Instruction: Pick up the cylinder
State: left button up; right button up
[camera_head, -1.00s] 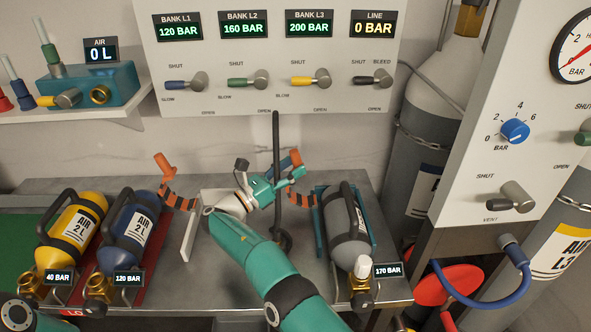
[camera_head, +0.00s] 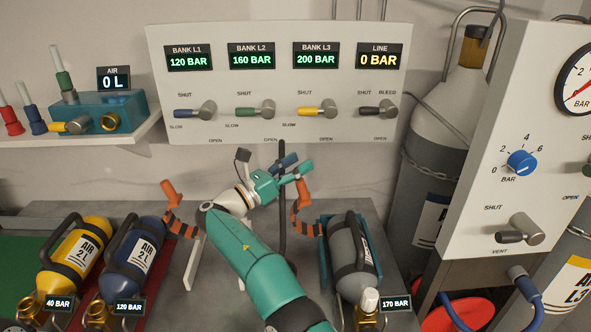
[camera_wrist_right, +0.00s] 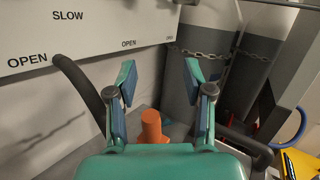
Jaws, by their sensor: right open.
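Three cylinders are on the bench: a yellow one (camera_head: 75,258) marked 40 BAR, a blue one (camera_head: 135,262) marked 120 BAR, and a grey one (camera_head: 352,262) marked 170 BAR in a teal cradle. My right gripper (camera_head: 296,170) is open and empty above the back of the bench, behind and left of the grey cylinder. In the right wrist view its blue-padded fingers (camera_wrist_right: 160,85) are spread, with an orange upright end (camera_wrist_right: 152,125) showing between and below them. No cylinder is between the fingers. My left gripper is out of view.
A dark upright hose (camera_head: 282,215) is close to my right gripper. Orange-ended clamp arms (camera_head: 170,195) rise at the bench back. The valve panel (camera_head: 275,125) stands behind, and a gauge panel (camera_head: 490,200) is on the right.

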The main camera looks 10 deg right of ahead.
aim_at(353, 271)
jog(key=k, duration=1.5)
